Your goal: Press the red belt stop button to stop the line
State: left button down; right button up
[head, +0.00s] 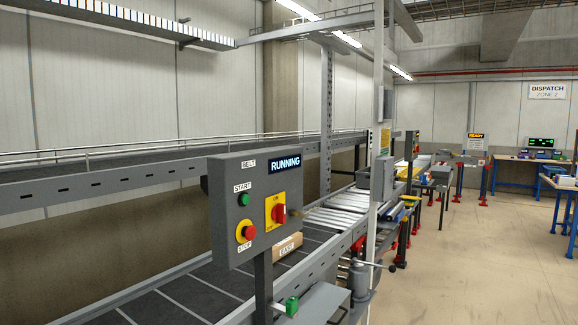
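The red belt stop button (249,232) is a round red mushroom head on a yellow surround, above a STOP label, at the lower left of a grey control box (225,195). A green START button (243,199) sits above it. A display (285,162) at the top right of the box reads RUNNING. A red rotary switch (278,212) on a yellow plate is to the right of the buttons. Neither of my grippers shows in the head view.
The box stands on a post beside the dark conveyor belt (185,297). A carton (287,246) marked EAST lies behind the box. A roller section (335,216) continues beyond. A grey vise-like fixture (358,280) stands right of the post. Open floor (480,270) lies to the right.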

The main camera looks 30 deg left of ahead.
aim_at(250, 233)
jog(key=i+l+u, duration=0.15)
jog(key=l+u, duration=0.15)
jog(key=u, duration=0.15)
jog(key=i+l+u, duration=0.1)
jog(key=l+u, duration=0.2)
jog(key=u, duration=0.15)
jog(key=l+u, duration=0.45)
jog(key=i+j, duration=0.05)
jog(key=j, duration=0.05)
